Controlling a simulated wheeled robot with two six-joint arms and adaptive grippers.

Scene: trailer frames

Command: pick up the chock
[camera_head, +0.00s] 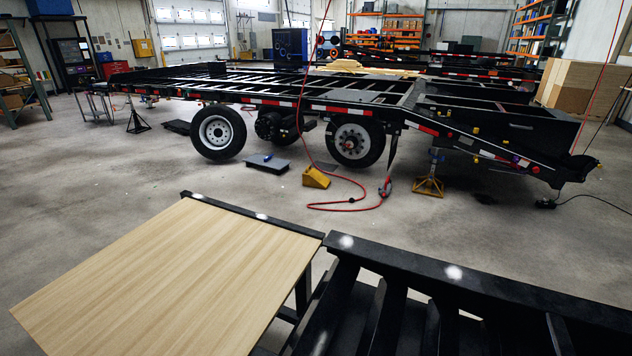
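A yellow chock (316,178) sits on the concrete floor beyond the near frame. It lies in front of the gap between the trailer's wheels, a little left of the right wheel (355,141). A red hose (345,207) runs on the floor close to its right side. Neither of my grippers shows in this view.
A black trailer frame (360,101) stands across the middle on wheels and a yellow jack stand (429,182). In the foreground, a wooden panel (170,275) and black steel frame (440,275) block the near floor. Open concrete (100,190) lies at left.

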